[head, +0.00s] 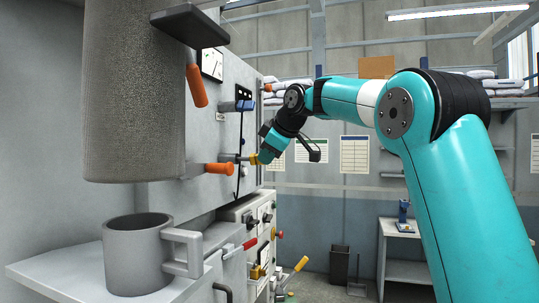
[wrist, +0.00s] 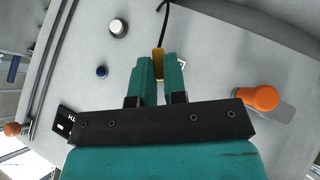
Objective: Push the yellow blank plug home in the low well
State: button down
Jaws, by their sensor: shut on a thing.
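My gripper (head: 259,157) is up against the grey machine panel in the head view. In the wrist view my gripper (wrist: 159,68) has its two teal fingers shut on a yellow piece, which I take for the yellow blank plug (wrist: 158,58). The plug's yellow also shows at the gripper's tip in the head view (head: 253,159). A small pale-edged feature (wrist: 182,63) sits beside the right fingertip; I cannot tell whether it is the low well. The plug's far end is hidden, so I cannot tell how deep it sits.
An orange-handled lever (wrist: 262,98) sticks out right of my gripper and also shows in the head view (head: 219,168). A black cord (wrist: 165,18) runs close to the plug. A grey mug (head: 138,255) stands on a shelf, below a large grey cylinder (head: 135,100).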

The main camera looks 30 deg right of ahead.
aim_at(254, 155)
jog(key=shift+w+a+p, duration=0.5)
jog(key=shift+w+a, duration=0.65)
jog(key=shift+w, duration=0.25)
dwell(0.4)
jog(key=c, duration=1.1)
grip_release()
jog(key=p+v, duration=0.1)
jog(key=v, duration=1.6)
jog(key=shift+s+p, duration=0.2)
jog(key=shift+p, duration=0.1)
